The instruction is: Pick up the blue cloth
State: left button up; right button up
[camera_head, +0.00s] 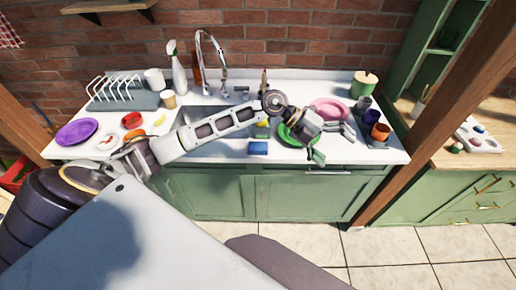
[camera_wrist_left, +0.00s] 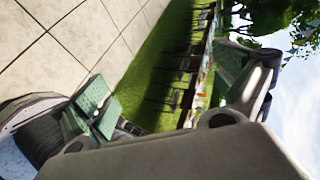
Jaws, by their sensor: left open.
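A small flat blue piece (camera_head: 258,148), which could be the blue cloth or a sponge, lies on the white counter near its front edge, below the sink. My left gripper (camera_head: 333,143) is to the right of it, over the front right part of the counter, with its green-padded fingers spread and nothing between them. In the left wrist view the two fingers (camera_wrist_left: 170,90) are wide apart, with floor tiles and grass behind; no cloth shows there. My right gripper is not in view.
Orange and purple cups (camera_head: 380,132) stand at the right end. A tall faucet (camera_head: 221,55) rises behind the sink. A purple plate (camera_head: 76,132) and white rack are at left.

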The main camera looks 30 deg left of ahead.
pick_arm(q)
jog(key=a+f+n+g+y, duration=0.1)
jog(key=a+y, duration=0.5)
jog(key=a, duration=0.8)
jog(key=w+a+f+n+g+y, duration=0.1)
jog(key=a+y, duration=0.5)
jog(key=a, duration=0.8)
jog(key=shift+a+n+y, duration=0.15)
jog(key=shift+n+y, duration=0.15)
jog(key=shift+n, duration=0.1)
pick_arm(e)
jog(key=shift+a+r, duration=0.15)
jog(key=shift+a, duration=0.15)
pick_arm(q)
jog(key=shift+w, duration=0.1)
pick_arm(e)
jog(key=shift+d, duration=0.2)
pick_arm(q)
jog(key=shift+f, duration=0.1)
jog(key=p, duration=0.2)
send_over(257, 146)
notch_tip(257, 146, down, 7)
jog(key=shift+f, duration=0.75)
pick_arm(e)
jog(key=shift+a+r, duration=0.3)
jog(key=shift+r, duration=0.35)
